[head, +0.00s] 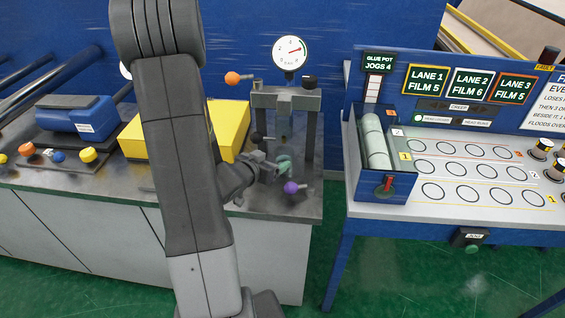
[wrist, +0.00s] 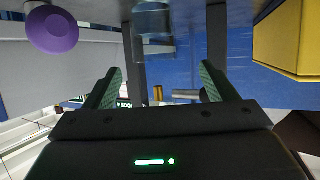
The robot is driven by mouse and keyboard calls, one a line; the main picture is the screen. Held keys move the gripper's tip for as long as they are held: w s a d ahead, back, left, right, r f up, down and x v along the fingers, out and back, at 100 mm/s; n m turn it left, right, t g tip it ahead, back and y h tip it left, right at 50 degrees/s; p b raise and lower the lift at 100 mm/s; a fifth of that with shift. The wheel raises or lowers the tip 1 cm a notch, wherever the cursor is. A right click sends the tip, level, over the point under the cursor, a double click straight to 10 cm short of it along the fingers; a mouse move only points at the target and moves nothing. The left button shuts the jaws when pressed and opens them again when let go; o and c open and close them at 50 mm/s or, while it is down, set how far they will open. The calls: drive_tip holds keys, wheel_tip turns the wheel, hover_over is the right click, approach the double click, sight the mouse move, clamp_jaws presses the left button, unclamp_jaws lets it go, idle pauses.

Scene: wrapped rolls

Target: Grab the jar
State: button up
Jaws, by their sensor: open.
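No thing in view is plainly marked as the jar. Small dark round containers with pale tops (head: 541,149) stand at the right end of the right bench in the head view, and they could be jars. My gripper (head: 286,166) is at the press on the left bench, far left of them. In the wrist view my gripper (wrist: 160,84) has its two green-padded fingers spread apart, with nothing held between them. My arm hides part of the left bench in the head view.
The press (head: 286,99) with a dial gauge (head: 290,53) and a purple knob (head: 291,187) stands close around my gripper. A yellow block (head: 228,128) lies left of it. A blue tray with pale rolls (head: 374,143) stands on the right bench. A floor gap separates the benches.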

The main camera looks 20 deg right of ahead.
sight(288, 153)
drive_tip(key=x, duration=0.4)
drive_tip(key=shift+s+d, duration=0.1)
drive_tip(key=shift+d, duration=0.3)
drive_tip(key=shift+f+p+x, duration=0.2)
drive_tip(key=shift+p+x, duration=0.25)
drive_tip(key=shift+x, duration=1)
drive_tip(key=shift+f+p+x, duration=0.15)
drive_tip(key=shift+p+x, duration=0.3)
drive_tip(key=shift+x, duration=1)
drive_tip(key=shift+s+a, duration=0.1)
drive_tip(key=shift+s, duration=0.05)
drive_tip(key=c, duration=1.2)
drive_tip(key=shift+r, duration=0.25)
